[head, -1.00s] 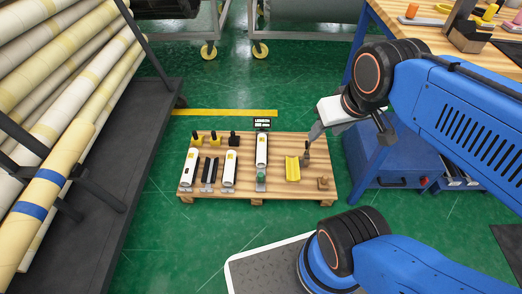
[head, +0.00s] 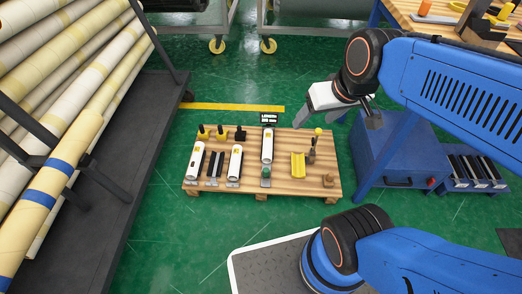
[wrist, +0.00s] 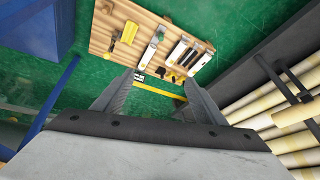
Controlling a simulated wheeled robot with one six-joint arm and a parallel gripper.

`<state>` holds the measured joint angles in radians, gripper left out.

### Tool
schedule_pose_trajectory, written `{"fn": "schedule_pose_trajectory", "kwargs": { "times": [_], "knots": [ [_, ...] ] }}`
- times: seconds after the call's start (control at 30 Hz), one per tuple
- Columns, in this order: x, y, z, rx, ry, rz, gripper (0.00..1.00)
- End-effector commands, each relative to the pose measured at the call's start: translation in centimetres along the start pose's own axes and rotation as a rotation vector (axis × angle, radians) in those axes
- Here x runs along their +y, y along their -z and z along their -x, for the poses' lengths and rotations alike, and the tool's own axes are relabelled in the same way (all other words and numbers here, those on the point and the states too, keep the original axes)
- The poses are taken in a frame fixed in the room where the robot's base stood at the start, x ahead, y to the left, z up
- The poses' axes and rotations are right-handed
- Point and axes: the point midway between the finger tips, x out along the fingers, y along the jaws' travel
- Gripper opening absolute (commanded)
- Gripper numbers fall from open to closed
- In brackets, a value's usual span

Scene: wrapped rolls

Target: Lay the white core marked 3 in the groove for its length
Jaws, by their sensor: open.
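Three white cores with small yellow labels lie on a wooden pallet (head: 258,185): a left core (head: 195,161), a middle core (head: 235,161) and a right core (head: 267,147) set farther back. The label marks are too small to read, so I cannot tell which is 3. An empty-looking dark groove (head: 214,166) lies between the left and middle cores. A yellow trough (head: 298,165) stands to the right. My gripper (head: 315,117) hangs above and behind the pallet's back right part. In the wrist view my gripper (wrist: 160,80) is open with nothing between its fingers.
Yellow and black upright pieces (head: 220,132) stand along the pallet's back, with a small black sign (head: 269,118) behind. A rack of long rolls (head: 60,130) stands left, a blue cabinet (head: 397,155) right.

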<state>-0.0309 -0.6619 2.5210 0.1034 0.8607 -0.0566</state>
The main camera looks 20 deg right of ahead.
Motion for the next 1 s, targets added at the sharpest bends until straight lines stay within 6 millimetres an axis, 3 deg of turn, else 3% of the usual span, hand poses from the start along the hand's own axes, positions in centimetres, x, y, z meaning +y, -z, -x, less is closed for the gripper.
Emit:
{"fn": "schedule_pose_trajectory", "kwargs": {
  "times": [0.5, 1.0],
  "knots": [
    [-6.0, 9.9, -10.1, 0.026, 0.172, -0.037, 0.65],
    [-9.0, 15.7, -22.6, 0.048, 0.174, -0.136, 0.65]
  ]
}}
